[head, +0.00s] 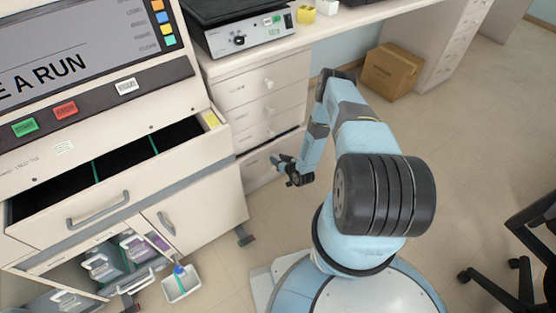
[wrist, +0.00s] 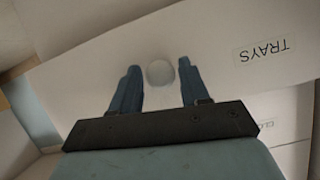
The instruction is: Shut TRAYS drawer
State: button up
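The TRAYS drawer front (wrist: 215,55) fills much of the wrist view, its label (wrist: 265,51) upside down. Its round pale knob (wrist: 159,73) lies between the two blue fingers of my gripper (wrist: 157,80), with gaps on both sides. The gripper is open and not closed on the knob. In the head view my gripper (head: 282,165) is low in front of the bottom drawer (head: 257,172) of the white drawer cabinet. A dark gap above that drawer suggests it stands out a little. The gripper hides part of its front.
A wide staining-machine drawer (head: 190,150) stands open to the left, with a cupboard door (head: 185,215) below it. A small white bin (head: 181,284) is on the floor. A cardboard box (head: 392,70) sits under the desk. An office chair (head: 520,250) is at right.

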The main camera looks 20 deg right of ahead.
grip_shut()
dwell(0.3)
